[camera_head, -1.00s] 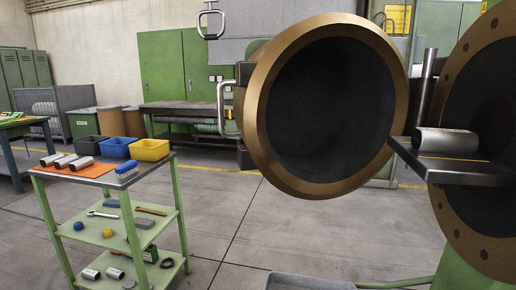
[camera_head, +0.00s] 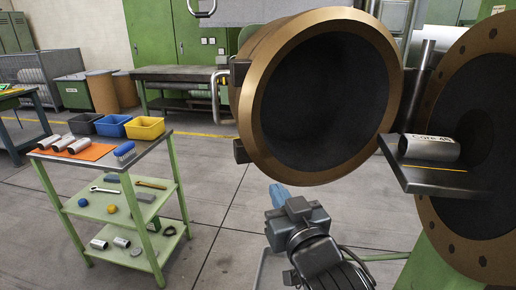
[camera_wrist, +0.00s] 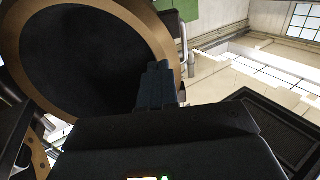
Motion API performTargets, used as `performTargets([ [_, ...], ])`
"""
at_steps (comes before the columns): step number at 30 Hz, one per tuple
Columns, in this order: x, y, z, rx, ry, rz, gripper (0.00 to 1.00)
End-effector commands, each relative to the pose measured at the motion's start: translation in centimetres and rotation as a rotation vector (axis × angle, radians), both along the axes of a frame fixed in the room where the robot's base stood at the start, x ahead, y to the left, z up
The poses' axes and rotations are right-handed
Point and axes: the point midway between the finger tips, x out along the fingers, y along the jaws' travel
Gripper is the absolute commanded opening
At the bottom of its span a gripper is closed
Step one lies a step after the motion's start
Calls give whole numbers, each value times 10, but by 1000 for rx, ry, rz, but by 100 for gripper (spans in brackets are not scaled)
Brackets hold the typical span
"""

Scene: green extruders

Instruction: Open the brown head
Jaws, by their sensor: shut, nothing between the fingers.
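The brown head (camera_head: 256,112) is a large bronze-rimmed dish with a dark hollow inside that faces me. It stands swung apart from the matching bronze flange (camera_head: 437,215) on the right. A pale metal handle (camera_head: 216,98) shows at the head's left side, partly hidden. My gripper (camera_head: 278,194) is shut and empty, just below the lower left rim of the head. In the wrist view, the fingers (camera_wrist: 157,82) appear in front of the dark inside, near the brown rim (camera_wrist: 165,45). I cannot tell whether they touch it.
A shelf plate with a metal cylinder (camera_head: 430,147) juts out in front of the flange. A green cart (camera_head: 105,210) with bins and tools stands at left. A workbench (camera_head: 180,73) is behind. Floor between cart and head is clear.

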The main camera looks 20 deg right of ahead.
Motion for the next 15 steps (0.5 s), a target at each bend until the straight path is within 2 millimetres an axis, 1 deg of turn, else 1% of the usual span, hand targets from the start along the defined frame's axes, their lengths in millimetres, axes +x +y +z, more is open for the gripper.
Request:
performTargets([
  [1, 5, -1, 9, -1, -5, -5, 0],
  [3, 9, -2, 12, 0, -8, -8, 0],
  [8, 22, -4, 13, -1, -8, -10, 0],
  [11, 37, -7, 14, -1, -8, -10, 0],
  [15, 65, -11, 15, 0, -8, -10, 0],
])
